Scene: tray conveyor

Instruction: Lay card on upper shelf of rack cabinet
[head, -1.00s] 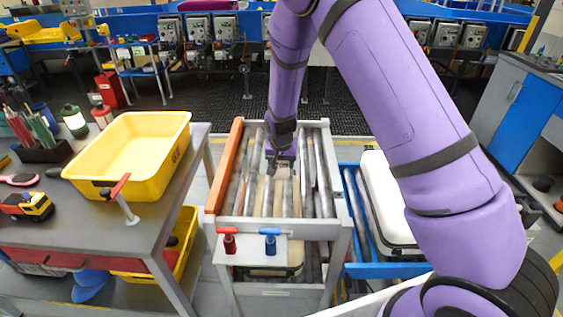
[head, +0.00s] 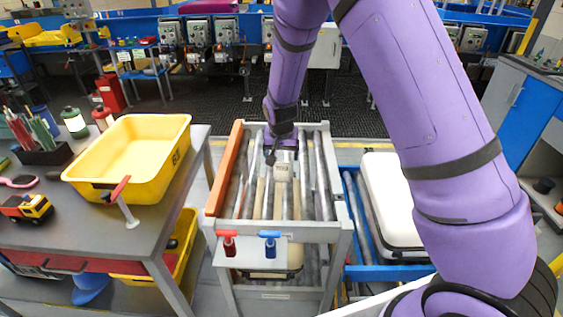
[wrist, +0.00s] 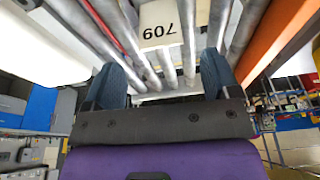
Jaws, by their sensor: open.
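A cream piece printed 709 (wrist: 162,24) shows in the wrist view among metal rollers; I cannot tell if it is the card. A small cream block (head: 283,172), probably the same piece, shows in the head view on the roller rack (head: 345,212). My gripper (head: 279,149) is over the far part of that rack. In the wrist view the fingers of my gripper (wrist: 160,78) are wide apart with nothing between them, and the cream piece lies beyond their tips. I cannot make out an upper shelf of a rack cabinet.
A yellow tub (head: 135,155) stands on the grey bench (head: 125,230) at left. Red and blue handles (head: 230,243) are on the rack's front. An orange rail (head: 228,165) edges its left side. A white case (head: 390,205) lies on a blue-framed conveyor at right.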

